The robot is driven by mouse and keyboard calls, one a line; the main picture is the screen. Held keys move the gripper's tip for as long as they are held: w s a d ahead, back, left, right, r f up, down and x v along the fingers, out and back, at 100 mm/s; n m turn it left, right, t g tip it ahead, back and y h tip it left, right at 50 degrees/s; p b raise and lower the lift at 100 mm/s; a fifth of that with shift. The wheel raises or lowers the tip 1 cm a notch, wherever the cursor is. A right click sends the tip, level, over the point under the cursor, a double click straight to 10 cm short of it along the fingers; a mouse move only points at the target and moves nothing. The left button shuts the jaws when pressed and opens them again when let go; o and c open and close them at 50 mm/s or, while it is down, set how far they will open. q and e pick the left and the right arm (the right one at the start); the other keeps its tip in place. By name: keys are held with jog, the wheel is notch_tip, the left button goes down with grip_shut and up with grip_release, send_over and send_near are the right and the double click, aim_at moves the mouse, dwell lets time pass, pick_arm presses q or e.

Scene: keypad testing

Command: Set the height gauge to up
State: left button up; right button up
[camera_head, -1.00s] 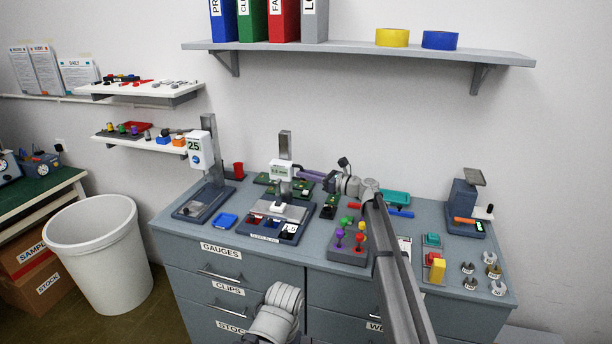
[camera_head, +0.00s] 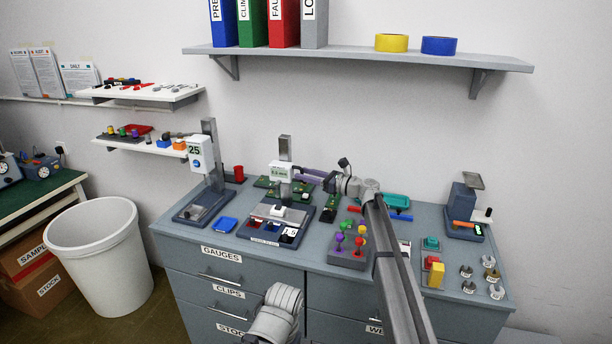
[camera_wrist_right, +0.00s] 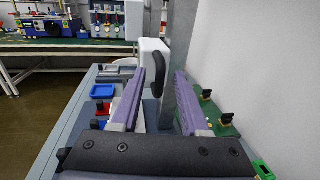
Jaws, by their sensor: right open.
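Two column gauges stand on the grey cabinet top; I cannot tell by label which is the height gauge. The middle gauge (camera_head: 285,147) has an upright grey column and a white readout head (camera_head: 281,171) partway up. My right gripper (camera_head: 299,174) is open at the right of this head. In the right wrist view its purple fingers (camera_wrist_right: 161,78) lie either side of a black curved handle (camera_wrist_right: 157,66) on the white head (camera_wrist_right: 149,50), apart from it as far as I can see. The left gauge (camera_head: 200,152) reads 25. My left gripper is not in view.
A grey block with coloured knobs (camera_head: 349,258), a blue tray (camera_head: 224,225) and green boards (camera_head: 266,182) crowd the top. A scale-like device (camera_head: 465,205) stands at the right. The wall and a shelf (camera_head: 350,55) are behind.

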jog(key=v, duration=0.7)
jog(key=shift+d, duration=0.3)
jog(key=shift+s, duration=0.2)
